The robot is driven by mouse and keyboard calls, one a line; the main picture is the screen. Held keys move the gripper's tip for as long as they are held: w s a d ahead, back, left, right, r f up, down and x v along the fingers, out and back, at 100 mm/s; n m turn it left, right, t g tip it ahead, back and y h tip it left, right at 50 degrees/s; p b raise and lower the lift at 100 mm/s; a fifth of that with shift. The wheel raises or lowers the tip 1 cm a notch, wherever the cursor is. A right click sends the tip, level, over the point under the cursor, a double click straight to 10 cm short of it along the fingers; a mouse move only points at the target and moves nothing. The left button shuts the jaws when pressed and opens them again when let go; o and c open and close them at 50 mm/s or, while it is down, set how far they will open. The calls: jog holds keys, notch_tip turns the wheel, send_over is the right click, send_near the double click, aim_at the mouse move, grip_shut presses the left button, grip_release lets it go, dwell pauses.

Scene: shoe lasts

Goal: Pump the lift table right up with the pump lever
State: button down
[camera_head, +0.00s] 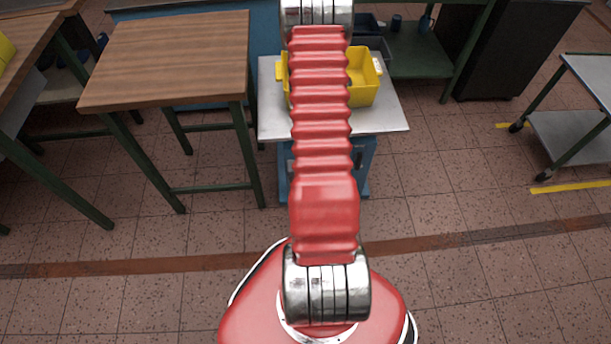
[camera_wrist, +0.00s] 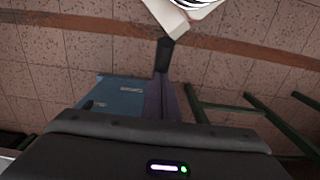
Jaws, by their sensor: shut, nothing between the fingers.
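The lift table (camera_head: 395,122) stands ahead in the head view, with a bare metal top on a blue base. Its blue base also shows in the wrist view (camera_wrist: 122,100). My arm crosses in front of the table and hides its middle. My gripper (camera_wrist: 163,58) is out of sight in the head view. In the wrist view its dark body fills the bottom, and a slim dark shape with a black end stands up from it, apparently the shut, empty fingers beside the blue base. I cannot make out the pump lever for certain in either view.
A yellow bin (camera_head: 366,90) sits on the lift table. A wooden-topped table (camera_head: 180,60) with green legs stands close on the left. A grey trolley (camera_head: 570,130) stands at the right. The tiled floor between the lift table and trolley is clear.

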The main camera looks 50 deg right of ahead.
jog(key=shift+f, duration=3)
notch_tip(320, 180, down, 6)
jog(key=s+a, duration=0.1)
jog(key=a, duration=0.1)
jog(key=shift+s, duration=0.35)
